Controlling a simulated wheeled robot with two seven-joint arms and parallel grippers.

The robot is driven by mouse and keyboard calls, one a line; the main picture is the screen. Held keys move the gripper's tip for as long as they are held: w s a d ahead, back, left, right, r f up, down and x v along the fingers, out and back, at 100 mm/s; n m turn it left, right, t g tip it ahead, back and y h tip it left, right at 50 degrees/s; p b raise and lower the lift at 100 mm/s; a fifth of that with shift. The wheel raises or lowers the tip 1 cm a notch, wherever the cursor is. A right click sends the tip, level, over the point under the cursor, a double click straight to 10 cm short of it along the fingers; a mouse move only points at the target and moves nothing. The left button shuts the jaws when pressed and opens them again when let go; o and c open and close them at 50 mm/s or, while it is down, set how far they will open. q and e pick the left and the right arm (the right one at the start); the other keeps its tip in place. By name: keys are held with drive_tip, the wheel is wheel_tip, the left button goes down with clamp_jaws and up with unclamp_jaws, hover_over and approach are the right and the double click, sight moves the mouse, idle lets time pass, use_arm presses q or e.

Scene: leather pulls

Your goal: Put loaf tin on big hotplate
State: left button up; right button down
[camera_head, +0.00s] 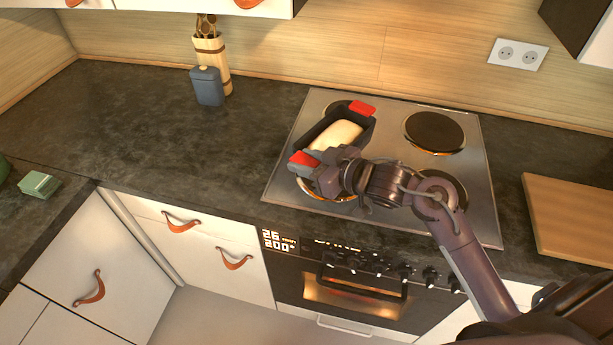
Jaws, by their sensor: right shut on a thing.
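The loaf tin (352,132) is a dark rectangular tin with red grips at both ends and a pale loaf inside. It is over the left side of the steel hob (290,169). My right gripper (304,162) is shut on the tin at its near red grip. A large hotplate (328,193) shows partly under the gripper and the tin's near end; the rest is hidden. I cannot tell whether the tin touches the hob. Another hotplate (434,131) is bare at the back right, and one (447,187) at the front right is partly covered by my arm. My left gripper is not in view.
A blue canister (207,86) and a wooden utensil holder (213,55) stand at the back left of the hob. A wooden board (570,215) lies to the right. Green sponges (39,184) lie at far left. The dark counter (150,130) left of the hob is clear.

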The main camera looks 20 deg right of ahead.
drive_tip(key=shift+f, duration=2.45)
drive_tip(key=c, duration=1)
unclamp_jaws()
drive_tip(key=shift+f, duration=0.1)
drive_tip(key=shift+o, duration=0.2)
drive_tip(key=b+v, duration=0.1)
drive_tip(key=v, duration=1.1)
